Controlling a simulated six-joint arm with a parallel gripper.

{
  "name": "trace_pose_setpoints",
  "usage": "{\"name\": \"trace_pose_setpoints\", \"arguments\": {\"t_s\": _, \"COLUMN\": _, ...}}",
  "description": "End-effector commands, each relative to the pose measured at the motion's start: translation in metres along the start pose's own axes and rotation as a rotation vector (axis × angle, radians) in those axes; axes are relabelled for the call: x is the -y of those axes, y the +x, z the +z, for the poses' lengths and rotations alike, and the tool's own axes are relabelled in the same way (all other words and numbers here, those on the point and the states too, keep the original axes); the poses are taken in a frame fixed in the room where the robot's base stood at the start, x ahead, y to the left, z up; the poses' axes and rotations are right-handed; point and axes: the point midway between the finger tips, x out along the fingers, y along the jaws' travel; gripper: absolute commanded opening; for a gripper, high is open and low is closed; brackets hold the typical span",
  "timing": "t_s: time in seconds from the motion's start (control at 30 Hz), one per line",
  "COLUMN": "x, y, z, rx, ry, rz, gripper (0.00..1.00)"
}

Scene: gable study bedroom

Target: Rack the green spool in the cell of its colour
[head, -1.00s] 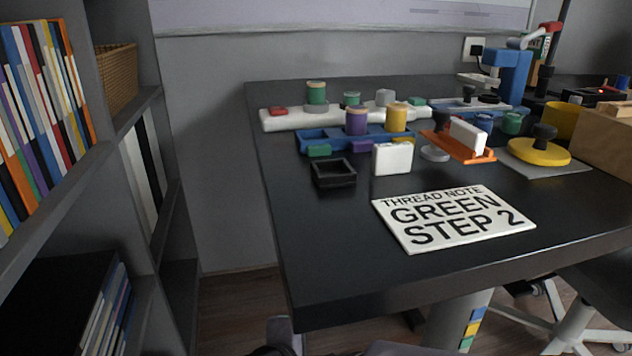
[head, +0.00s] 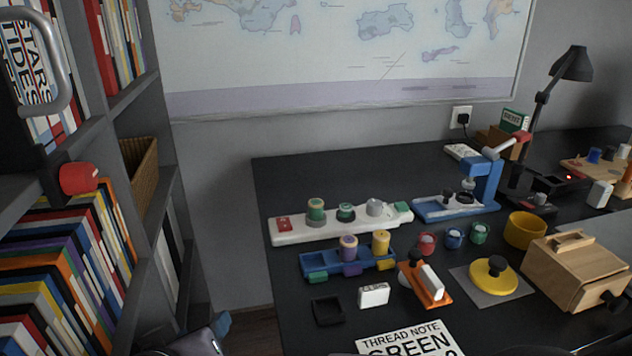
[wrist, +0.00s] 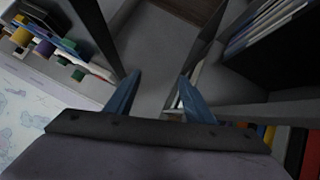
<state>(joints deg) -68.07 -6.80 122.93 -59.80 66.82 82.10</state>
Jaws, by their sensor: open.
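A green spool (head: 316,210) with pale ends stands upright on the left part of a long white rack (head: 290,237) at the back of the desk. A lower dark green piece (head: 346,212) sits to its right. In front is a blue rack (head: 312,262) holding a purple spool (head: 348,247) and a yellow spool (head: 381,242). Its left end has a green tag (head: 320,271) and no spool. My gripper (wrist: 157,92) is open and empty, away from the desk's left side. In the wrist view the racks show small at upper left.
A black tray (head: 327,311), a white block (head: 374,295) and an orange holder (head: 425,284) stand before the blue rack. A note (head: 410,342) reads "THREAD NOTE GREEN". A bookshelf (head: 100,130) borders the left. A blue machine (head: 485,185) stands right of the white rack.

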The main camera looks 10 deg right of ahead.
Motion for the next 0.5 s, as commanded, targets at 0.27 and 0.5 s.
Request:
{"name": "trace_pose_setpoints", "arguments": {"t_s": 0.27, "x": -0.044, "y": 0.011, "z": -0.044, "rx": 0.293, "ry": -0.056, "rz": 0.021, "gripper": 0.49}}
{"name": "trace_pose_setpoints", "arguments": {"t_s": 0.5, "x": -0.085, "y": 0.036, "z": -0.070, "rx": 0.519, "ry": -0.097, "rz": -0.058, "gripper": 0.49}}
